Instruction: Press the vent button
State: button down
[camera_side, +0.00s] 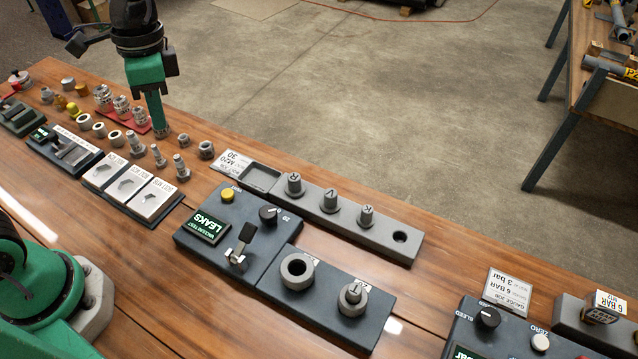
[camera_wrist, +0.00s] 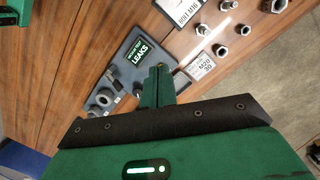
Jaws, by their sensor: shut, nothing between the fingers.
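The vacuum test panel (camera_side: 205,256) lies on the wooden bench in the side view, with a lit display (camera_side: 208,227) reading LEAKS. A yellow button (camera_side: 228,195) sits near its far left corner; its small label is too small to read. A black dial (camera_side: 268,215) and a lever (camera_side: 240,250) are on the same panel. My gripper (camera_side: 160,132) is shut and empty, pointing down, left of and beyond the panel and apart from the button. In the wrist view my gripper (camera_wrist: 160,70) covers part of the panel, and the display (camera_wrist: 138,54) shows; the yellow button is not visible there.
Several bolts (camera_side: 181,167) and nuts stand near my fingertips. A grey block with lettered plugs (camera_side: 329,200) lies right of the panel. A panel with a round socket (camera_side: 297,271) adjoins it in front. A gauge panel with BLEED and ZERO controls (camera_side: 487,317) is at lower right.

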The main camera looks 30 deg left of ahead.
aim_at(230, 191)
jog(key=w+d+f+m+g+y, duration=0.2)
jog(key=w+d+f+m+g, duration=0.2)
jog(key=d+f+m+g, duration=0.1)
jog(key=shift+w+d+f+m+g, duration=0.25)
jog(key=shift+d+f+m, duration=0.5)
jog(key=shift+f, duration=0.5)
jog(key=shift+f, duration=0.1)
jog(key=shift+f, duration=4.3)
jog(key=shift+f, duration=0.9)
jog(key=shift+r, duration=0.15)
jog(key=shift+a+r, duration=0.1)
jog(key=shift+r, duration=0.65)
